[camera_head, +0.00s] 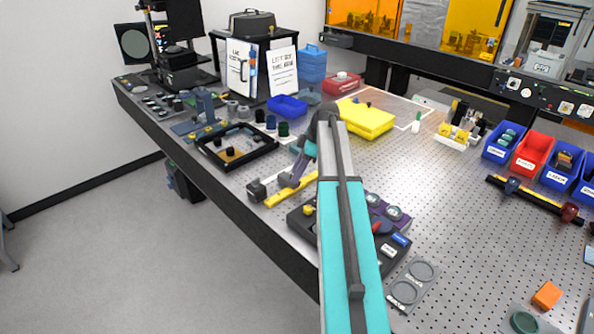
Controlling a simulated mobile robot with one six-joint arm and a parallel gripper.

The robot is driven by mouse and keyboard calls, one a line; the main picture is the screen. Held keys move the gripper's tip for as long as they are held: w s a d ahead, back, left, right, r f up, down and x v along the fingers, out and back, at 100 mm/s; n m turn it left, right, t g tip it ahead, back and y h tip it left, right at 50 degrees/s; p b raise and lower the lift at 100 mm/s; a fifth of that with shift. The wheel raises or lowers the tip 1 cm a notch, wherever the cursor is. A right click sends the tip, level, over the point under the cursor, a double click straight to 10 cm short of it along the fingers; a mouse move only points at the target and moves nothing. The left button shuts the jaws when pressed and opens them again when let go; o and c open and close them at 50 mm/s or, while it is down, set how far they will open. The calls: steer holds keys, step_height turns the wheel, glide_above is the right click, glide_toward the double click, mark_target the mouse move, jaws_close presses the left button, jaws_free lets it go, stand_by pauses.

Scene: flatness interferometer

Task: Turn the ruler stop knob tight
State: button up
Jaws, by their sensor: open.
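A yellow ruler (277,200) lies near the front-left edge of the perforated table. A small dark block (257,190) stands at its left end and looks like the ruler stop. Its knob is too small to make out clearly. My gripper (287,181) is over the middle of the ruler, to the right of the dark block and apart from it. It is open, with nothing visible between its fingers.
A black-framed tray (201,145) lies behind the ruler. A black rail (540,200) with dark blue and red knobs lies far right. The table's middle right is mostly clear.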

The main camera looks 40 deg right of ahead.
jaws_close()
